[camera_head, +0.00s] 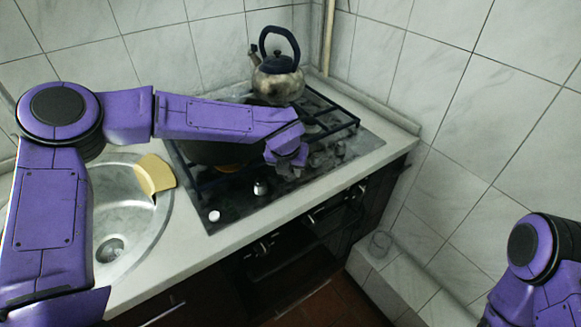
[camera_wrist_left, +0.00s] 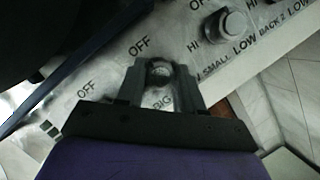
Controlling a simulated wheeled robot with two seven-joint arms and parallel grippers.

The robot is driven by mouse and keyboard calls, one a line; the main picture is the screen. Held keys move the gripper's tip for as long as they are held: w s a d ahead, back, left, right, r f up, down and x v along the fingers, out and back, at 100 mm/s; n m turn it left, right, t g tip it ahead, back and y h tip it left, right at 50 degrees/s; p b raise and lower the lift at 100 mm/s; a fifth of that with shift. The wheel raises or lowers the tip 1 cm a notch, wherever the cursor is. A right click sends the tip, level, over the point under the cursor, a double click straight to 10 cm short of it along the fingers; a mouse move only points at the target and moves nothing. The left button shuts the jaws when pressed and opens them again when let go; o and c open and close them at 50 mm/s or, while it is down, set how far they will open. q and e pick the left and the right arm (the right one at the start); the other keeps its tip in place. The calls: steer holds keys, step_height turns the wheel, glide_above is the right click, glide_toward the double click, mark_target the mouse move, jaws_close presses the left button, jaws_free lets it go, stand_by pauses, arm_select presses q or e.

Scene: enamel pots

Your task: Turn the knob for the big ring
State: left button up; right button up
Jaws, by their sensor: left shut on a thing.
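The big ring's knob (camera_wrist_left: 160,70) is a small metal knob on the steel cooktop panel, with the word BIG printed beside it in the left wrist view. My left gripper (camera_wrist_left: 158,76) is shut on it, with one finger on each side. In the head view my left gripper (camera_head: 291,166) is at the front of the cooktop (camera_head: 235,200), and it hides the knob there. The ring itself cannot be made out. My right arm shows at the lower right, but its gripper is out of view.
A neighbouring knob (camera_wrist_left: 228,25) marked SMALL stands beside the held one. A dark pot (camera_head: 212,152) sits on the cooktop behind my left forearm. A kettle (camera_head: 280,84) stands at the back. A sink (camera_head: 150,225) with a yellow thing (camera_head: 155,174) at its edge is left.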

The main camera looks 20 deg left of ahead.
arm_select(q)
steer(key=shift+s+f, duration=0.1)
steer(key=o, duration=1)
steer(key=shift+s, duration=0.1)
steer(key=b+v, duration=0.1)
steer(key=v, duration=0.9)
steer(key=shift+s+d+r, duration=0.1)
steer(key=shift+s+r, duration=0.1)
steer(key=shift+r, duration=0.15)
